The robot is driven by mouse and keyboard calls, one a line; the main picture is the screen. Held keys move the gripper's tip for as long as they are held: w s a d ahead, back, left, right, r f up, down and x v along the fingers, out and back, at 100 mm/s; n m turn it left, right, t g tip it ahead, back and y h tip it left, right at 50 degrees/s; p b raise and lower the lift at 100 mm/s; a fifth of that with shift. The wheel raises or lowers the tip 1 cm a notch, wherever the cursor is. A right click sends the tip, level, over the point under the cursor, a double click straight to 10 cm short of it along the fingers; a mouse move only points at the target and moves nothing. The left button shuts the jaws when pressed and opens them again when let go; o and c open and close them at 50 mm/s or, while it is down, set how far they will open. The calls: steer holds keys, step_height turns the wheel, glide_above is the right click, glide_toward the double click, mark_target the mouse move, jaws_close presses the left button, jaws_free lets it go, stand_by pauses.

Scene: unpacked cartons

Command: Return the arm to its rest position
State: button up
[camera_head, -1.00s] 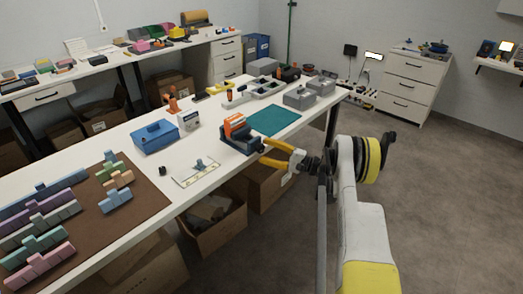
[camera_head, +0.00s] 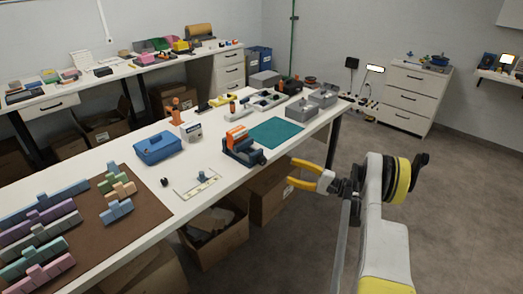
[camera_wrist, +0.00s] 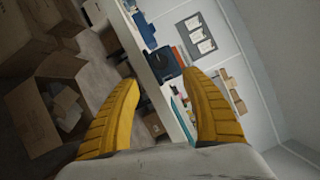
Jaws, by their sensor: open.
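My gripper (camera_head: 291,173) has yellow fingers and is open and empty in the head view. It hangs in free air just off the front edge of the white table (camera_head: 222,187), right of the blue-and-orange device (camera_head: 240,147). My arm (camera_head: 375,215) reaches up from the lower right of the head view. In the wrist view, my gripper's two fingers (camera_wrist: 168,95) are spread wide with nothing between them. The table's edge (camera_wrist: 150,75) shows beyond the fingertips.
A blue toolbox (camera_head: 158,147) and teal mat (camera_head: 277,133) lie on the table. Open cartons (camera_head: 219,238) stand under it; they also show in the wrist view (camera_wrist: 45,108). A drawer cabinet (camera_head: 408,92) stands at the back right. The floor right of the table is clear.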

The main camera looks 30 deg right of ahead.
steer(key=w+a+r+n+g+h, duration=0.25)
steer(key=w+a+r, duration=0.25)
steer(key=a+r, duration=0.6)
steer(key=s+a+r+n+g+h, duration=0.1)
steer(key=s+a+r+g, duration=0.1)
steer(key=s+a+r, duration=0.3)
steer(key=s+a+r+n+g+h, duration=0.1)
steer(key=a+r+g+h, duration=0.1)
steer(key=a, duration=0.4)
steer(key=s+a+r+n+g+h, duration=0.1)
steer(key=s+a+r+n+h, duration=0.1)
steer(key=s+a, duration=0.35)
steer(key=s+a+r+n+h, duration=0.1)
steer(key=s+a+r+n, duration=0.1)
steer(key=s, duration=0.6)
steer(key=s+f+n+h, duration=0.3)
steer(key=s+n+h, duration=0.1)
steer(key=s, duration=1.1)
steer(key=shift+s, duration=0.25)
steer(key=shift+t, duration=0.25)
